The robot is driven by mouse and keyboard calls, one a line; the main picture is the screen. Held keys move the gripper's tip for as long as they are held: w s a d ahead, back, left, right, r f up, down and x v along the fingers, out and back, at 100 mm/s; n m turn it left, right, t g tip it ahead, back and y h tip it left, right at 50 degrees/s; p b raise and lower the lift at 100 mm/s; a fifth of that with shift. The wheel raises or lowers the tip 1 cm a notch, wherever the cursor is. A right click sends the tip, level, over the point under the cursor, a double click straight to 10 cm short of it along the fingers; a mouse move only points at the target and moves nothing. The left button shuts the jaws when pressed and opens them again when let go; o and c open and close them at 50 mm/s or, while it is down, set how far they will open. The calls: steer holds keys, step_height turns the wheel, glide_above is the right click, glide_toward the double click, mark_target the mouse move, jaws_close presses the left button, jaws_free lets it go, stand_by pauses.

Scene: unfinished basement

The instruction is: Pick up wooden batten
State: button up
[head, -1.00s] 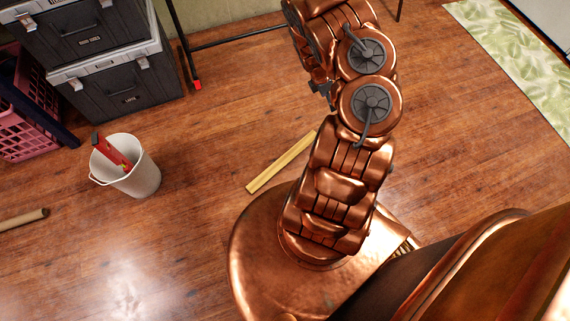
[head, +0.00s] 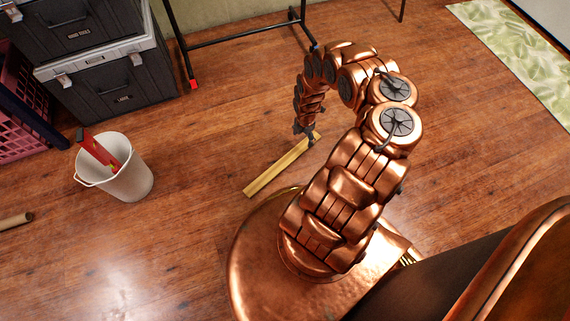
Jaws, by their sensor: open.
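The wooden batten (head: 276,170) is a pale yellow strip lying flat on the wood floor, just beyond my base. It slants from lower left to upper right. My gripper (head: 309,136) points down at the upper right end of the batten and overlaps it in the picture. The gripper is open, and its fingertips are small and dark here. I cannot tell whether they touch the batten or hover above it. Part of the batten's upper right end is hidden behind the gripper.
A white bucket (head: 132,182) with a red tool (head: 97,150) stands to the left. Dark stacked cases (head: 115,92) and a pink crate (head: 22,128) are at upper left. A black metal frame (head: 245,37) stands behind. Floor around the batten's left end is clear.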

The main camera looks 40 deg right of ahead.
mark_target(302, 147)
steer(key=shift+s+a+f+b, duration=0.1)
steer(key=shift+a+f+b, duration=0.05)
steer(key=shift+f+b, duration=0.7)
steer(key=shift+s+a+f+b, duration=0.15)
steer(key=shift+f+b, duration=0.55)
steer(key=shift+f, duration=0.35)
steer(key=shift+a+f+b, duration=0.15)
steer(key=shift+f+b, duration=0.6)
steer(key=shift+f, duration=0.2)
steer(key=c, duration=1.3)
steer(key=shift+r, duration=0.2)
steer(key=shift+c, duration=0.2)
step_height(302, 147, up, 10)
steer(key=p, duration=0.8)
steer(key=shift+f, duration=0.1)
